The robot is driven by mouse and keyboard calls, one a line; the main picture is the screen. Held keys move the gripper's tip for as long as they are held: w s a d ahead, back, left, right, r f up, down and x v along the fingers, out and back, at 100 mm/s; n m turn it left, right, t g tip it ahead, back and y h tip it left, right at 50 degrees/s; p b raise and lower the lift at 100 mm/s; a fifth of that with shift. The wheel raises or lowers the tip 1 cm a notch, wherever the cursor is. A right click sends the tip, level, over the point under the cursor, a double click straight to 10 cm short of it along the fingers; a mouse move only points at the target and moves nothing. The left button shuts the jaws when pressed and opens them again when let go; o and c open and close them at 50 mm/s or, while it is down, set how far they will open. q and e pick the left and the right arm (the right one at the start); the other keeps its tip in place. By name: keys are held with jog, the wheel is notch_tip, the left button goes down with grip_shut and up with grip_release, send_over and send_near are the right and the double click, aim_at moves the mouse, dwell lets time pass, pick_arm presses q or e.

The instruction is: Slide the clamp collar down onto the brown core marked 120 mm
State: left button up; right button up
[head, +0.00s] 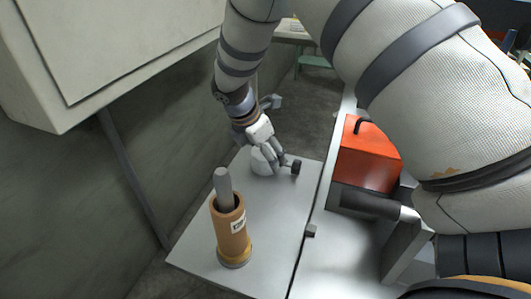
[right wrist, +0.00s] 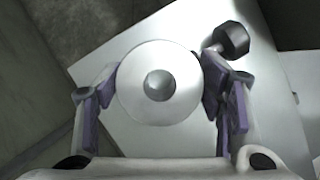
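The brown core (head: 232,232) stands upright near the front of the pale table, with a white label whose print is too small to read surely. A grey rod (head: 223,188) sticks up from its top. My right gripper (head: 267,153) is behind and right of the core, apart from it. It is shut on the white round clamp collar (head: 260,163), which has a dark knob (head: 297,167) on its right. In the right wrist view, the fingers (right wrist: 160,82) press both sides of the collar (right wrist: 135,85), which has a grey round centre. My left gripper is not in view.
The pale table (head: 200,255) is mostly bare around the core. A large grey cabinet (head: 110,50) overhangs at upper left.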

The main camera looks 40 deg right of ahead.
jog(key=c, duration=1)
jog(key=shift+o, duration=0.2)
